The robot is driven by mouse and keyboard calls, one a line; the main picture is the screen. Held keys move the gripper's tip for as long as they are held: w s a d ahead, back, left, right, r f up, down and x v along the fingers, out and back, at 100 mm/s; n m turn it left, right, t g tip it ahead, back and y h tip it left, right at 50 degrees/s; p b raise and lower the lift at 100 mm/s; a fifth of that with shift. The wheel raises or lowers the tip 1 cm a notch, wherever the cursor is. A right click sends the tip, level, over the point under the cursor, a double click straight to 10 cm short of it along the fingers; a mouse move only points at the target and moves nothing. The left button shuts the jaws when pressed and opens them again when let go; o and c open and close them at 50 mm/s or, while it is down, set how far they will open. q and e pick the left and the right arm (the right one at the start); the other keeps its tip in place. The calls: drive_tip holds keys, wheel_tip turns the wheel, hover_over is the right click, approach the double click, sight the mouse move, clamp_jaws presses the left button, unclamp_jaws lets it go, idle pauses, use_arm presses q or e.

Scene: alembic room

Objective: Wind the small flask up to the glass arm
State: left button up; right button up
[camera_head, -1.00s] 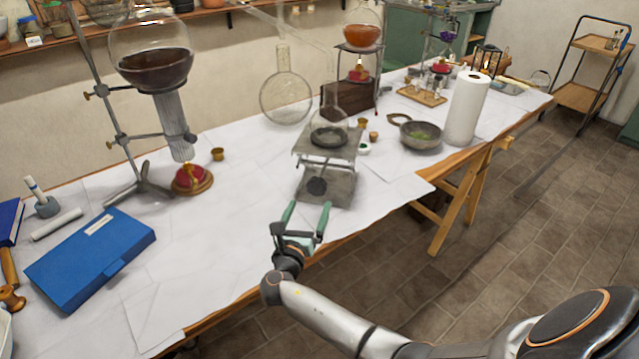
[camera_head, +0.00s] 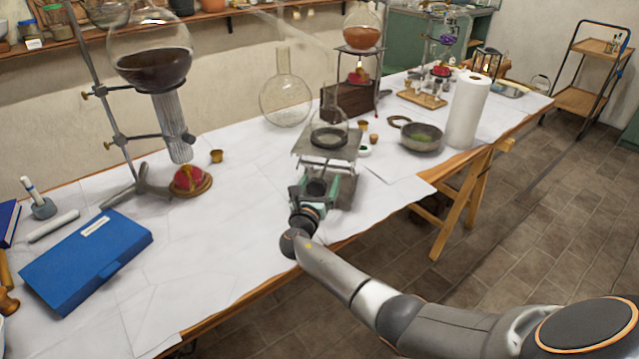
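The small flask (camera_head: 329,118), clear round glass, stands in a dark ring on the plate of a grey metal lab jack (camera_head: 303,147). The jack has a dark round knob (camera_head: 317,187) on its front. A thin, faint glass arm (camera_head: 301,30) slopes down from the upper left towards the space above the small flask; its lower end is hard to make out. My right gripper (camera_head: 317,184) is at the front of the jack, its green fingers apart on either side of the knob. Whether they touch it I cannot tell. My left gripper is out of view.
A large flask of dark liquid (camera_head: 150,68) hangs on a stand at left, over a red burner (camera_head: 190,179). A round clear flask (camera_head: 286,100) stands behind the jack. A pan (camera_head: 421,137) and paper roll (camera_head: 466,110) are at right.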

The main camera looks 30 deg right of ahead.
drive_tip(key=c, duration=1.4)
drive_tip(key=shift+o, duration=0.2)
drive_tip(key=shift+f+m, duration=0.1)
drive_tip(key=shift+m, duration=0.2)
